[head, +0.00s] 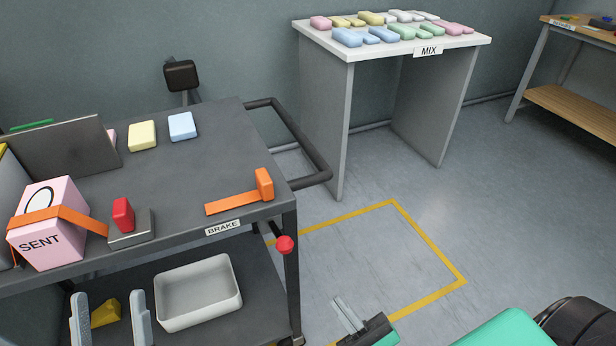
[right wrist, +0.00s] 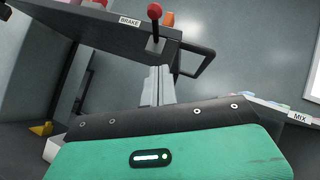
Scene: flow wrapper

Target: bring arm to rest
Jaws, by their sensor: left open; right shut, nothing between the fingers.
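My left gripper (head: 110,312) is at the lower left of the head view, its two pale fingers apart with a gap between them. It is in front of the cart's lower shelf, and nothing is held in it. My right gripper (head: 348,314) is at the bottom middle of the head view, over the floor to the right of the cart. Its fingers are together and empty. In the right wrist view its fingers (right wrist: 158,86) point up towards the cart's edge, near the red brake knob (right wrist: 154,11). The knob also shows in the head view (head: 285,244).
The grey cart (head: 205,165) carries yellow and blue blocks, a pink SENT box (head: 50,222), a red switch (head: 123,214) and an orange piece (head: 264,184). A white bin (head: 199,292) is on its lower shelf. The MIX table (head: 470,39) stands behind. Yellow-taped floor (head: 430,245) is clear.

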